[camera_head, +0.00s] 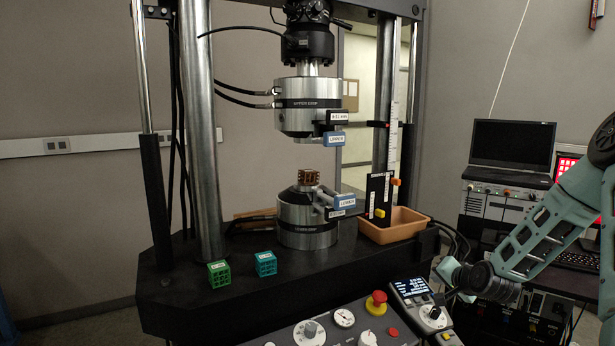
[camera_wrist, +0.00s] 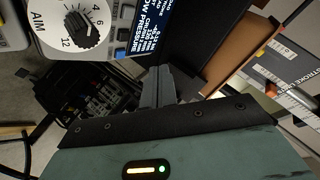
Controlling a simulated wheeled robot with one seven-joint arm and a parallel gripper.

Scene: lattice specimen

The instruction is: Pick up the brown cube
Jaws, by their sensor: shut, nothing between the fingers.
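The brown cube (camera_head: 309,177) is a small lattice block. It sits on top of the lower grip (camera_head: 306,222) of the test machine, below the raised upper grip (camera_head: 308,105), with a clear gap between them. My gripper (camera_wrist: 158,88) shows in the wrist view with its grey fingers together and nothing between them. In the head view my arm comes in from the right, and its end is right of and well apart from the cube, near the control panel. The cube is not seen in the wrist view.
A green cube (camera_head: 219,273) and a teal cube (camera_head: 265,263) stand on the machine's black base. An orange-brown tray (camera_head: 405,224) and a black upright plate (camera_head: 379,195) stand right of the lower grip. A control panel with a red button (camera_head: 376,303) is in front.

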